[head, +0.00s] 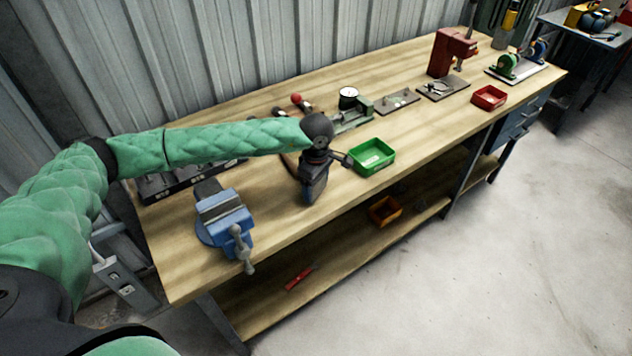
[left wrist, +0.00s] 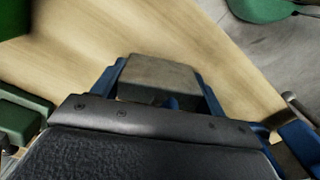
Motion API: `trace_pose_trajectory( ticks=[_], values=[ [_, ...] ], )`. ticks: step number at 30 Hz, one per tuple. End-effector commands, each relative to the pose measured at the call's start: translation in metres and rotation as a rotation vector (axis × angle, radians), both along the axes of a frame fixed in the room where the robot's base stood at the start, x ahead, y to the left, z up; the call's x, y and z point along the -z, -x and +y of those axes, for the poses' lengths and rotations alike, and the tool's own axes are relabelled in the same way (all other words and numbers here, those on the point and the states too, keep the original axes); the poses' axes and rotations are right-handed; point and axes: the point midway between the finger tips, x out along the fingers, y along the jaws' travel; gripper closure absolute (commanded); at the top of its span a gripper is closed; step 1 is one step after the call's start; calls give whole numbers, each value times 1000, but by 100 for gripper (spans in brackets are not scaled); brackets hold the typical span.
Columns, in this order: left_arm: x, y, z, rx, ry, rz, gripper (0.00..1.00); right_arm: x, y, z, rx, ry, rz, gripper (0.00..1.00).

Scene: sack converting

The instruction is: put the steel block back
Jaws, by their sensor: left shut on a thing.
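The steel block (left wrist: 160,76) is a dull grey-brown block between the two blue fingers of my left gripper (left wrist: 160,92) in the left wrist view. The gripper is shut on it. In the head view my left gripper (head: 311,196) points down over the front part of the workbench (head: 285,222), between the blue vise and the green bin. I cannot make out the block in the head view, and the gap between it and the bench top is unclear. My right gripper is in neither view.
The blue vise (head: 222,215) stands left of the gripper, its handle over the front edge. The green bin (head: 372,157) is close on the right. A dial gauge stand (head: 349,103), a red press (head: 449,52) and a red bin (head: 488,97) stand farther along. Bare wood surrounds the gripper's front.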

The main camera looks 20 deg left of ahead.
Motion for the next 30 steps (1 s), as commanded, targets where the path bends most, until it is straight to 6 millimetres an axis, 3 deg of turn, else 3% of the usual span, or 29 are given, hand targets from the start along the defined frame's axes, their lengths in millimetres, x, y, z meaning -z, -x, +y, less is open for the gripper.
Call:
trace_pose_trajectory(
  ticks=[15, 16, 18, 30],
  values=[
    [2, -1, 0, 0, 1, -2, 70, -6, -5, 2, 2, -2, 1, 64],
    [2, 0, 0, 0, 0, -1, 21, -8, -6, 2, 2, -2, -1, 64],
    [2, 0, 0, 0, 0, -1, 8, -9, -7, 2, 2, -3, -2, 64],
    [1, 0, 0, 0, 0, -1, 6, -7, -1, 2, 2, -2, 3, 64]
  ],
)
